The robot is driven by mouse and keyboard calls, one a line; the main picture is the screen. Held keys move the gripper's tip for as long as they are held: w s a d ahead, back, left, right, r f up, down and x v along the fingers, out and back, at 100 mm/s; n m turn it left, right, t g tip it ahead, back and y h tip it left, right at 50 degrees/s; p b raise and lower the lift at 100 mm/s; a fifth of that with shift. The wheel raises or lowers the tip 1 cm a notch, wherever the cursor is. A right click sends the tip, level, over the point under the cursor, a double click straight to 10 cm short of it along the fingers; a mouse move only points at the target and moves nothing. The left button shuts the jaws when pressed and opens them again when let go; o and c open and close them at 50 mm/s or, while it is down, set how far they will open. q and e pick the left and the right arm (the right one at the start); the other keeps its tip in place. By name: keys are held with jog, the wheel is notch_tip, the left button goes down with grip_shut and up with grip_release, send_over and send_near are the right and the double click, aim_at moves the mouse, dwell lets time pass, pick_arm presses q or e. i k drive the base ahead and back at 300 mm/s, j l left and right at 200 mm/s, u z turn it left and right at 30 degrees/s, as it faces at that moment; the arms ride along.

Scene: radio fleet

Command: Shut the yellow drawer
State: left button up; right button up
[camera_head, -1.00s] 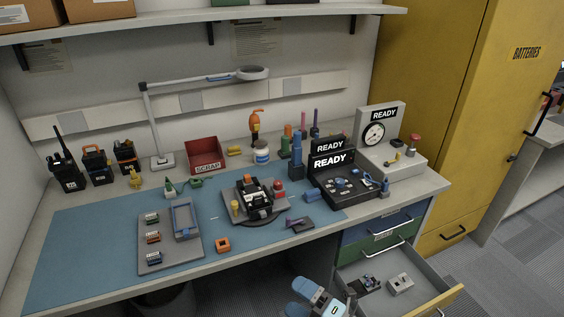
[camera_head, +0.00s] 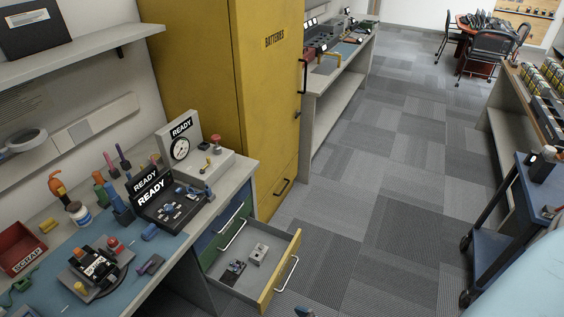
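The yellow-fronted drawer (camera_head: 266,298) is pulled out from the bench's right end, below a blue drawer (camera_head: 222,224) and a green drawer (camera_head: 212,254). Its pale bar handle (camera_head: 287,273) faces right. Inside lie a dark device (camera_head: 233,272) and a grey box with a small knob (camera_head: 258,254). A small dark tip (camera_head: 304,311), perhaps part of my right gripper, shows at the bottom edge just right of the drawer front, apart from the handle. Its fingers cannot be made out. My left gripper is out of view.
The tall yellow batteries cabinet (camera_head: 225,80) stands behind the drawer unit. Open carpet (camera_head: 380,220) lies right of the drawer. A dark blue cart (camera_head: 500,225) stands at the right. The bench top holds READY test units (camera_head: 150,190) and a red scrap bin (camera_head: 18,250).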

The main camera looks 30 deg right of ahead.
aim_at(256, 286)
jog(key=l+z, duration=0.1)
jog(key=z, duration=0.9)
jog(key=i+u, duration=0.3)
jog(key=i+l+u, duration=0.15)
jog(key=i+u, duration=0.15)
jog(key=i, duration=0.2)
